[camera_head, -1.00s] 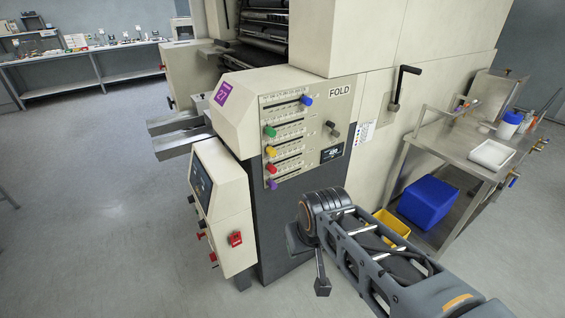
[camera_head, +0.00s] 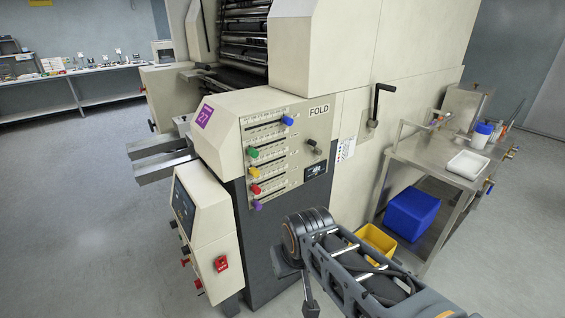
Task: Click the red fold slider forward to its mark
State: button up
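The red fold slider (camera_head: 255,189) sits on the FOLD panel (camera_head: 320,148) of the cream machine, at the left part of its slot. It is one of several coloured knobs in a column, below the yellow one (camera_head: 254,173) and above the purple one (camera_head: 258,206). The mark for it is too small to make out. My arm reaches in from the lower right. The dark end piece that seems to be my gripper (camera_head: 310,302) hangs low in front of the machine, apart from the slider. Its fingers cannot be made out.
A cream control box (camera_head: 207,225) with a red switch (camera_head: 221,264) juts out left of the panel. A black crank handle (camera_head: 379,103) sticks out to the right. A metal cart (camera_head: 425,150) with a blue bin (camera_head: 412,212) stands further right. Floor at left is clear.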

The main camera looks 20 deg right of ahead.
aim_at(256, 190)
jog(key=u, duration=0.4)
jog(key=k, duration=0.55)
jog(key=u, duration=0.95)
jog(key=i, duration=0.8)
jog(key=z, duration=0.95)
jog(key=i, duration=0.6)
jog(key=z, duration=0.7)
